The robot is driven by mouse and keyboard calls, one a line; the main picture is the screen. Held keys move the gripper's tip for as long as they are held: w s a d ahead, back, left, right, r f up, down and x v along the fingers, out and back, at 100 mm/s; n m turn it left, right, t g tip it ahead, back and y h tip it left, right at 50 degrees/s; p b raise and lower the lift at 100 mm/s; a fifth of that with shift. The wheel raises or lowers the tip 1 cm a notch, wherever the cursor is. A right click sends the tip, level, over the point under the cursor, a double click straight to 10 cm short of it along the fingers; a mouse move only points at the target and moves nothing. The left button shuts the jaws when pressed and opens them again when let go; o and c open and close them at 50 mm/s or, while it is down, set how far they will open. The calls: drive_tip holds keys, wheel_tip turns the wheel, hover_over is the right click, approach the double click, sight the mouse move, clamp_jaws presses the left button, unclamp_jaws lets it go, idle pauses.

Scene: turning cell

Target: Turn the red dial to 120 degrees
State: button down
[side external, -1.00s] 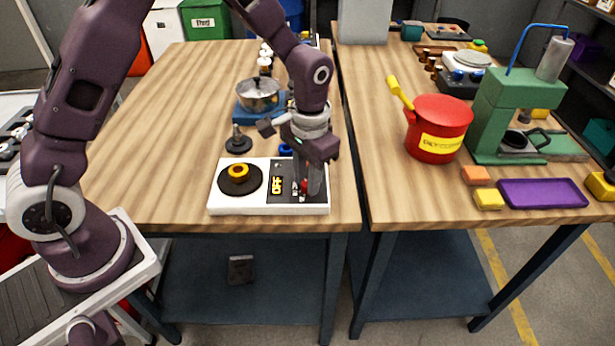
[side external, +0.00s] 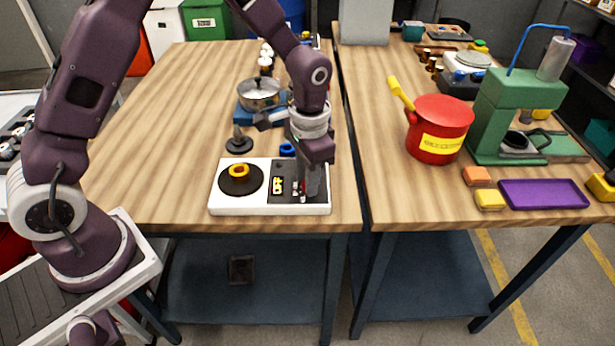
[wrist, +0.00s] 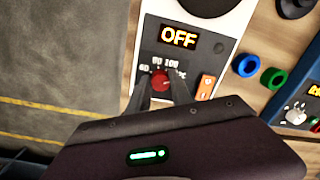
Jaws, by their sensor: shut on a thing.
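The red dial (wrist: 160,80) sits on the dark panel of a white unit (side external: 225,206), with printed marks around it; I can read about 60, 80 and 100. The display (wrist: 179,38) above it reads OFF. My gripper (wrist: 162,92) points down at the panel with its two fingers on either side of the dial, shut on it. In the side view my gripper (side external: 308,192) stands over the right part of the unit and mostly hides the dial. The dial's exact pointer angle is too small to tell.
An orange switch (wrist: 206,85) lies beside the dial. A red bucket (side external: 438,135) stands on the right table.

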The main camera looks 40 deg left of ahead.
drive_tip(key=c, duration=1.2)
unclamp_jaws()
drive_tip(key=shift+o, duration=0.2)
wheel_tip(320, 180, up, 7)
drive_tip(key=shift+d+r, duration=0.1)
drive_tip(key=shift+d, duration=0.05)
drive_tip(key=s+a+r+n+t, duration=0.1)
drive_tip(key=s+a+r+t, duration=0.1)
drive_tip(key=s+r, duration=0.45)
drive_tip(key=s+a+r+n+t, duration=0.1)
drive_tip(key=s+r, duration=0.2)
drive_tip(key=s, duration=0.5)
drive_tip(key=s+a+r+n+t, duration=0.1)
drive_tip(key=s+r, duration=0.3)
drive_tip(key=s, duration=0.4)
drive_tip(key=shift+s+a+r+n+t, duration=0.25)
drive_tip(key=shift+s+n+t, duration=0.15)
drive_tip(key=shift+t, duration=0.3)
